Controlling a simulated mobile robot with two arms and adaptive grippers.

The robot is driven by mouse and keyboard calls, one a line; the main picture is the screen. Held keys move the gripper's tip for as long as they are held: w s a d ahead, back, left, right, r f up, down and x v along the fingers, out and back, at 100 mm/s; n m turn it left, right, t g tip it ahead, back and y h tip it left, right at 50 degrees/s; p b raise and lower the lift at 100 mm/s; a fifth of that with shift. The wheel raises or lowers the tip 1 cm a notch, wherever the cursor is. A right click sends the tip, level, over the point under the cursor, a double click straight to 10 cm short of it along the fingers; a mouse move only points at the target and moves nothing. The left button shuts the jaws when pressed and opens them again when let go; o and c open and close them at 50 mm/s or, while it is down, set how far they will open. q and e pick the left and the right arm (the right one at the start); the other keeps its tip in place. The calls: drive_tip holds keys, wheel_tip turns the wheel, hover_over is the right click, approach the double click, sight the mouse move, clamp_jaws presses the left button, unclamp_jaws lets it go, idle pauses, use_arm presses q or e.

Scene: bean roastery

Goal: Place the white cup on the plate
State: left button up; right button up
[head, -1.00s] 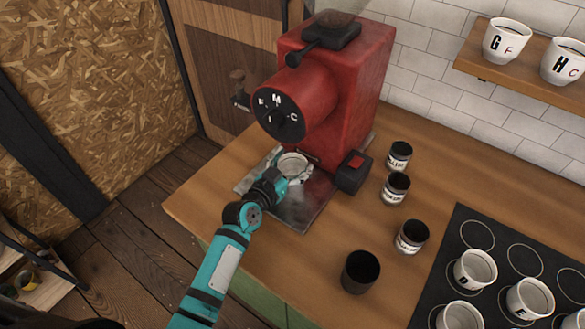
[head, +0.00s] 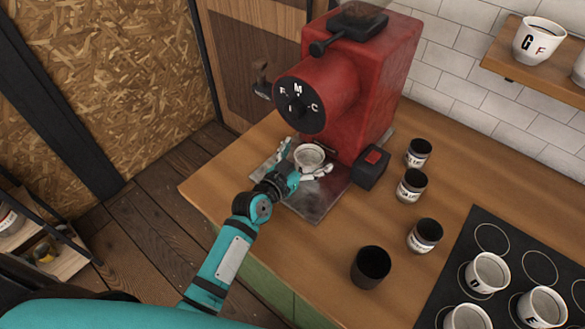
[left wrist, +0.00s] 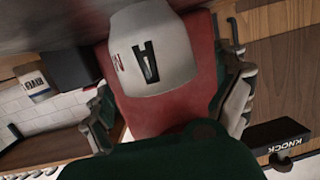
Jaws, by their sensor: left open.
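The white cup (head: 309,156) stands on the flat grey metal plate (head: 318,206) at the foot of the red machine. My left gripper (head: 302,163) is open at the cup, with one finger on each side of it. The lower part of the cup is partly hidden by the gripper in the head view. My right gripper is not in view.
The red machine (head: 375,100) rises close behind the cup. Dark labelled jars (head: 412,186) and a black cup (head: 371,267) stand to the right on the wooden counter (head: 325,250). Lettered white cups (head: 488,272) stand on a black mat (head: 482,215). A shelf holds cup G (head: 539,40).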

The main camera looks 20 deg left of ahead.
use_arm(q)
drive_tip(key=b+v, duration=0.1)
drive_tip(key=v, duration=0.9)
drive_tip(key=shift+s+a+r, duration=0.1)
drive_tip(key=shift+s, duration=0.2)
idle(1.6)
